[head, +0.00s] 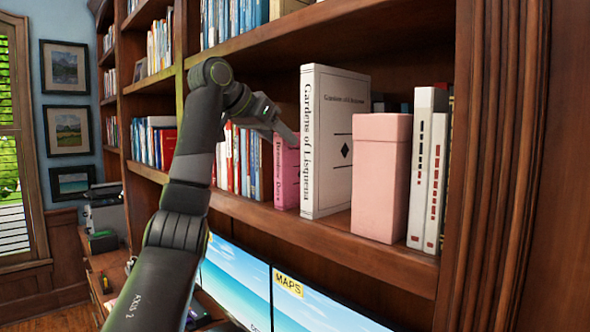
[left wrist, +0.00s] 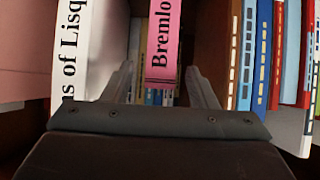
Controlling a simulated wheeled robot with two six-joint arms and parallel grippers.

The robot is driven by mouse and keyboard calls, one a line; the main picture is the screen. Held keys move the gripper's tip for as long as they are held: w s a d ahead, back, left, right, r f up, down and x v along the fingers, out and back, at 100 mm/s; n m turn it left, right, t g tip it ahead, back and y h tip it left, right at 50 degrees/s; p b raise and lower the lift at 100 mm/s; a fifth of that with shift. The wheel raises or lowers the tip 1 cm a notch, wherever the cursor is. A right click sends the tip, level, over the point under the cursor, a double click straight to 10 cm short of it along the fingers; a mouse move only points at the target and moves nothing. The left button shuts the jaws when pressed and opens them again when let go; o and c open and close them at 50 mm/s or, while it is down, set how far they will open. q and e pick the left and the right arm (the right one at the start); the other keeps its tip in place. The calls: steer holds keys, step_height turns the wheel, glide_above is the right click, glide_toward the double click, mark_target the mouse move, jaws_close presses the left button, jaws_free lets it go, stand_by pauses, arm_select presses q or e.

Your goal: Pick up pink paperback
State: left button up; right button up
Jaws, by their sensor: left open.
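The pink paperback (head: 286,172) stands upright on the shelf, just left of a thick white book (head: 333,140) titled "Gardens of Lisquena". Its pink spine also shows in the left wrist view (left wrist: 163,45), with the letters "Bremlo" readable. My left gripper (head: 287,133) is at the upper part of the pink book in the head view. In the left wrist view its two fingers (left wrist: 160,90) are apart, one on each side of the spine's line. The spine shows between them, and I cannot tell whether they touch it. My right gripper is in neither view.
A pink box (head: 381,177) and white books (head: 428,170) stand right of the white book. Several coloured books (head: 240,160) stand to the left. The shelf board (head: 330,240) runs below, with monitors (head: 310,302) under it. An upper shelf (head: 330,25) lies above my arm.

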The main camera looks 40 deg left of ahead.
mark_target(291, 147)
arm_select(q)
steer(key=p+x, duration=0.2)
steer(key=x, duration=0.3)
steer(key=shift+w+f, duration=0.15)
steer(key=shift+w, duration=0.05)
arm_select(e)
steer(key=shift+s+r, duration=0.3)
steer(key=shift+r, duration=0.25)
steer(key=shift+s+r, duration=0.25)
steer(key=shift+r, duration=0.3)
arm_select(q)
steer(key=shift+s, duration=0.1)
steer(key=shift+c, duration=0.3)
steer(key=shift+c, duration=1.1)
jaws_close()
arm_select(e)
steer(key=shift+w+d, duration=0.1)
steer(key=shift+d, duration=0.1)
